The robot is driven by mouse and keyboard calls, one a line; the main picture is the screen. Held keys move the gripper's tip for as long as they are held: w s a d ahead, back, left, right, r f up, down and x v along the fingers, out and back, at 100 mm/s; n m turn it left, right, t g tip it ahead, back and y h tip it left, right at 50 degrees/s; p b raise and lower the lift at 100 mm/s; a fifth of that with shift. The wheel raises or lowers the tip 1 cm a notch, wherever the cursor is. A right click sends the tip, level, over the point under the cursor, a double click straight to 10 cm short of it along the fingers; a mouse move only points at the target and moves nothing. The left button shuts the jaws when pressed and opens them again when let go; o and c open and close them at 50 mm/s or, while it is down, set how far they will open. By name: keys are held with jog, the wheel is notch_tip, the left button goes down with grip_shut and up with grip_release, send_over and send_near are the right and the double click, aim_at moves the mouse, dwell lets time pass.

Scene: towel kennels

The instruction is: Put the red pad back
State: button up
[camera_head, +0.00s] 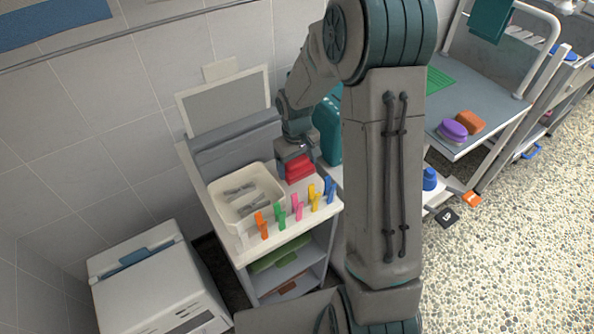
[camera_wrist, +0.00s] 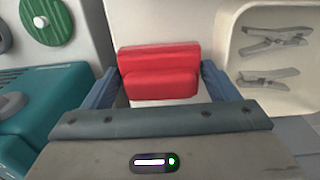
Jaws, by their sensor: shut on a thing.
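The red pad (camera_head: 299,168) is a small red block at the back right of the white cart top (camera_head: 285,217), beside the cream tray. My gripper (camera_head: 290,150) is directly over it, pointing down. In the wrist view the red pad (camera_wrist: 160,72) lies between the two blue-grey fingers of my gripper (camera_wrist: 160,88), which are shut on it. Its stepped upper face shows; its underside is hidden. I cannot tell whether it touches the cart top.
A cream tray (camera_head: 221,207) with grey clips stands left of the pad. Several coloured clothespegs (camera_head: 280,216) line the cart's front edge. A teal container (camera_head: 328,140) is close on the right. A table with a purple pad (camera_head: 452,131) and an orange pad (camera_head: 470,122) stands farther right.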

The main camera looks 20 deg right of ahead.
aim_at(298, 171)
jog(key=shift+f, duration=1.6)
jog(key=shift+f, duration=0.25)
jog(key=o, duration=0.7)
jog(key=shift+r, duration=0.1)
jog(key=shift+c, duration=0.2)
